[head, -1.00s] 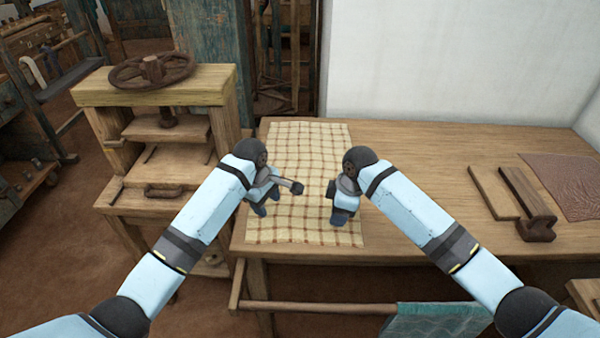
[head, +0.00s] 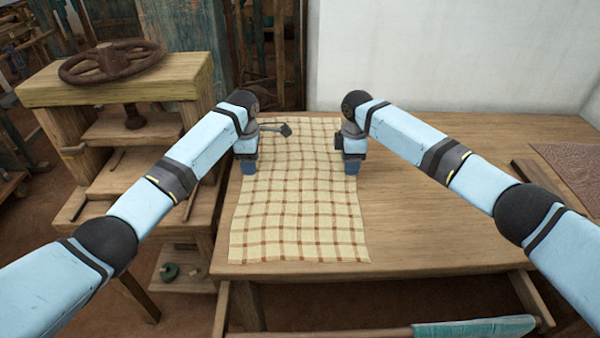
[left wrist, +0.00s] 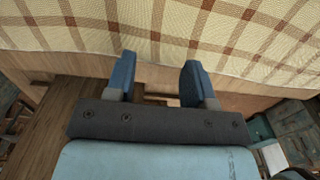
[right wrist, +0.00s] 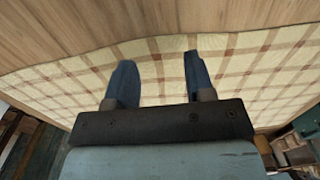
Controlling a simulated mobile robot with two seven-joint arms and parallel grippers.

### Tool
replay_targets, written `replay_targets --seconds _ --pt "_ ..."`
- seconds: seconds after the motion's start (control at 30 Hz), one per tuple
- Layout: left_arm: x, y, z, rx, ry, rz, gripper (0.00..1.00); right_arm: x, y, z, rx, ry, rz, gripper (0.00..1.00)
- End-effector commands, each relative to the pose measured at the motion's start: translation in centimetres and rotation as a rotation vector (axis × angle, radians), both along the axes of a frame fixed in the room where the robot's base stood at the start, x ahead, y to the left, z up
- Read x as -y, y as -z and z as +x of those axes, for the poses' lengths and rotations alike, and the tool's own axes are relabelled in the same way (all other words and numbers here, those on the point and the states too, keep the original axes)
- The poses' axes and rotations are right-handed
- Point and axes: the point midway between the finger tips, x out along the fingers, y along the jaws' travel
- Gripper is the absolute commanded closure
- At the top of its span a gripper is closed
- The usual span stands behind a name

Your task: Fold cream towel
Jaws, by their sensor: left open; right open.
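The cream towel (head: 298,212) with brown check lines lies flat and spread out on the wooden table, long side running away from me. It also shows in the left wrist view (left wrist: 245,35) and the right wrist view (right wrist: 85,82). My left gripper (head: 246,172) is open and empty over the towel's left edge, toward its far part. My right gripper (head: 352,167) is open and empty over the towel's right edge, at about the same depth. The open fingers show in the left wrist view (left wrist: 158,78) and right wrist view (right wrist: 157,82).
The wooden table (head: 450,215) has clear room right of the towel. A brown textured cloth (head: 560,168) lies at its right. A wooden press with a dark handwheel (head: 112,62) stands at the left.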

Motion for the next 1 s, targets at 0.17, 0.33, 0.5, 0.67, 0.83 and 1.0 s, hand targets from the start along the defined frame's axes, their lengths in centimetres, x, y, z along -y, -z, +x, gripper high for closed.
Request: replay_targets --seconds 0.17,0.33,0.5,0.67,0.83,1.0 --pt "0.0 1.4 0.0 0.001 0.0 0.0 0.51 -0.1 1.4 0.0 0.001 -0.001 0.0 0.51" --pt "0.0 1.7 0.0 0.001 0.001 0.0 0.51 -0.1 1.7 0.0 0.001 -0.001 0.001 0.51" --pt "0.0 1.7 0.0 0.001 0.001 0.0 0.51 -0.1 1.7 0.0 0.001 -0.001 0.001 0.51" --pt "0.0 2.0 0.0 0.001 0.001 0.0 0.54 -0.1 2.0 0.0 0.001 -0.001 0.001 0.54" --pt "0.0 2.0 0.0 0.0 0.001 0.0 0.74 -0.1 2.0 0.0 0.001 -0.001 0.001 0.74" --pt "0.0 2.0 0.0 0.0 0.001 0.0 0.94 0.0 2.0 0.0 0.001 -0.001 0.001 0.94"
